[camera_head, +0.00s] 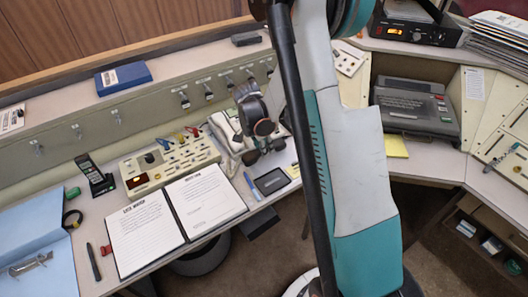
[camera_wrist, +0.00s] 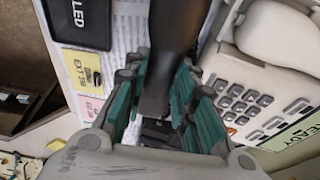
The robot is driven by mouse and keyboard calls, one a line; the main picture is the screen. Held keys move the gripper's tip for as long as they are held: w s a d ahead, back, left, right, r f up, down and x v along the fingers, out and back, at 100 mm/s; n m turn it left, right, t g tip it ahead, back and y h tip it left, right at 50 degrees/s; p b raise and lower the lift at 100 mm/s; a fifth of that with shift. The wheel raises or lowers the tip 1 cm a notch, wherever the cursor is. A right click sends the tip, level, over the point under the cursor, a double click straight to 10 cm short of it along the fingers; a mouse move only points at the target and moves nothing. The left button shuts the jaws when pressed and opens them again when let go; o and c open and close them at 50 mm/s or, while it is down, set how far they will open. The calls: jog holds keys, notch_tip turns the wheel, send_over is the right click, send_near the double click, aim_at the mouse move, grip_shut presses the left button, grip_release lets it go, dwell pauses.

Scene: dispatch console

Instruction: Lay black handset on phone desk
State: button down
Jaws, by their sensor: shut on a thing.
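My gripper (camera_wrist: 162,72) is shut on the black handset (camera_wrist: 168,35), a smooth dark bar running up between its green-padded fingers. In the head view my gripper (camera_head: 264,143) hangs over the desk's inner edge, and the handset is hard to tell apart from the dark wrist parts there. The pale desk phone (camera_head: 226,128) is close to the left of my gripper, partly hidden by it. In the wrist view the phone (camera_wrist: 250,95) is at the right, with grey keys and a white handset (camera_wrist: 278,32) on it. The held handset appears apart from the phone.
A black-framed card (camera_head: 271,181) and a yellow note (camera_head: 293,171) lie beside the phone. An open binder (camera_head: 205,200) and a beige button console (camera_head: 168,163) are left. A cordless phone (camera_head: 92,172) stands further left. The switch-panel ledge (camera_head: 150,110) rises behind.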

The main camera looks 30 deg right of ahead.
jog(key=shift+a+x, duration=0.25)
jog(key=shift+x, duration=0.75)
jog(key=c, duration=1.8)
grip_release()
jog(key=shift+f+b, duration=0.15)
jog(key=shift+b, duration=0.15)
jog(key=o, duration=0.5)
